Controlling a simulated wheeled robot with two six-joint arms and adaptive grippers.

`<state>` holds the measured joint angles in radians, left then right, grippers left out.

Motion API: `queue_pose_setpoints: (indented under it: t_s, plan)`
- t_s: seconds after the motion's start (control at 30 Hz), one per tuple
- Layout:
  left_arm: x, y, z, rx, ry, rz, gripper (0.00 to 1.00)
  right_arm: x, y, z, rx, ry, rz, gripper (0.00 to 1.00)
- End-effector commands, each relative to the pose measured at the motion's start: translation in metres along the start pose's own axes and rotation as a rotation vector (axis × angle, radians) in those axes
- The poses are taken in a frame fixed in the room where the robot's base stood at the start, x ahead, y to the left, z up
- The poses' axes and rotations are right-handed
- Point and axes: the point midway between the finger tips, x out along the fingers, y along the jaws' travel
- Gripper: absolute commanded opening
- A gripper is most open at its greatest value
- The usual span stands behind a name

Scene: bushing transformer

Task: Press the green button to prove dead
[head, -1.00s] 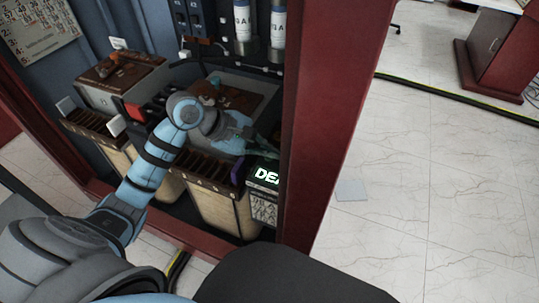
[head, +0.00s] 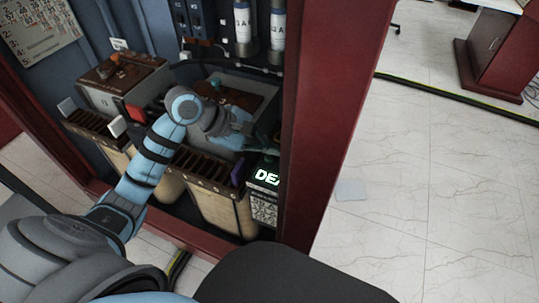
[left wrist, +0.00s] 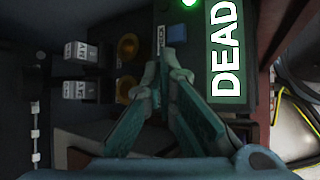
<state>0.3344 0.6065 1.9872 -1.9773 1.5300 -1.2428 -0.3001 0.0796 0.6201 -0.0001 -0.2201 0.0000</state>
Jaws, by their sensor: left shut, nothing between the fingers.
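A dark unit at the cabinet's right side carries a lit sign reading DEAD (head: 267,177), cut off by the red post in the head view. The sign also shows in the left wrist view (left wrist: 228,50). A bright green round light (left wrist: 189,2) glows at the top edge of the left wrist view, mostly cut off; I cannot tell whether it is the green button or a lamp. My left gripper (left wrist: 174,58) is shut and empty, its fingertips beside the sign and below the green light in the picture. In the head view the gripper (head: 268,150) is partly dark. My right gripper is not shown.
The red cabinet post (head: 335,110) stands close right of my left gripper. Wooden slotted bins (head: 220,205) and a grey box (head: 122,85) fill the cabinet.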

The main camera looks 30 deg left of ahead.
Motion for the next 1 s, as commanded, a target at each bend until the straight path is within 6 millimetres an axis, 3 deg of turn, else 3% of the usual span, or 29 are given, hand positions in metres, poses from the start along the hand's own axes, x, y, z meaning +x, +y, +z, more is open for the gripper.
queue_pose_setpoints:
  t_s: [0.5, 1.0]
  plan:
    - [-0.034, 0.025, 0.025, 0.002, 0.0, 0.001, 0.0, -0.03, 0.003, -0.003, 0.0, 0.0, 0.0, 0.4]
    - [-0.034, 0.025, 0.025, 0.001, 0.0, 0.0, 0.0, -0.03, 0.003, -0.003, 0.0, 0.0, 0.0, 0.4]
